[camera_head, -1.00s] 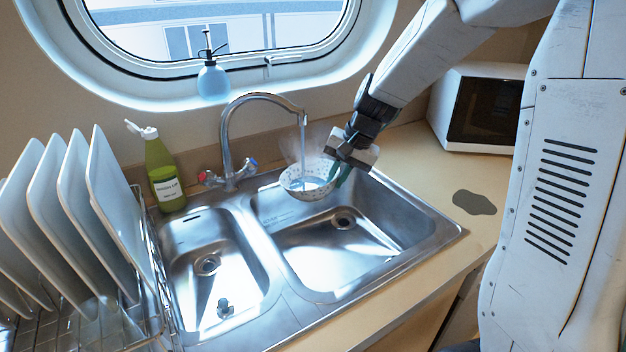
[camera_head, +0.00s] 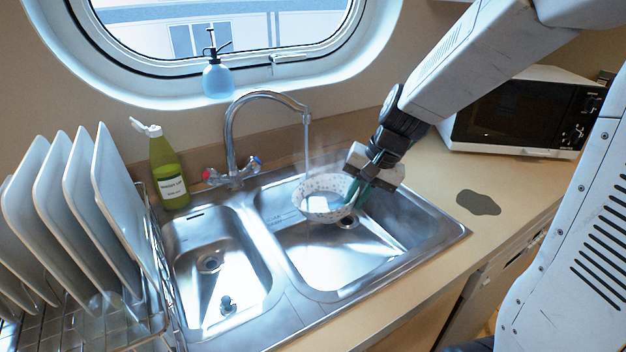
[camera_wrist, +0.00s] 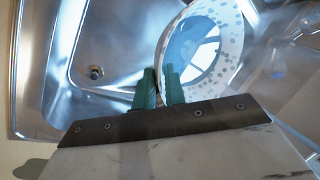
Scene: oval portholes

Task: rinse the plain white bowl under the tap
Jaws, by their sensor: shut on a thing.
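The bowl in my gripper (camera_head: 357,190) is white with grey speckles, not plain (camera_head: 318,207). It hangs over the large right basin (camera_head: 330,285), apart from its floor. My green fingers (camera_wrist: 160,85) are shut on its right rim; the wrist view shows the speckled rim (camera_wrist: 228,35) and a bluish, shiny inside that looks like water. The tap (camera_head: 232,125) is running. Its stream (camera_head: 307,145) comes down at the bowl's back left rim; I cannot tell whether it lands inside. Faint steam surrounds it. No plain white bowl is in view.
A dish rack with white plates (camera_head: 65,215) stands at the left. A green soap bottle (camera_head: 168,175) is beside the small basin (camera_head: 205,285). A spray bottle (camera_head: 217,78) is on the sill. A microwave (camera_head: 520,115) and a dark patch (camera_head: 477,202) are on the right counter.

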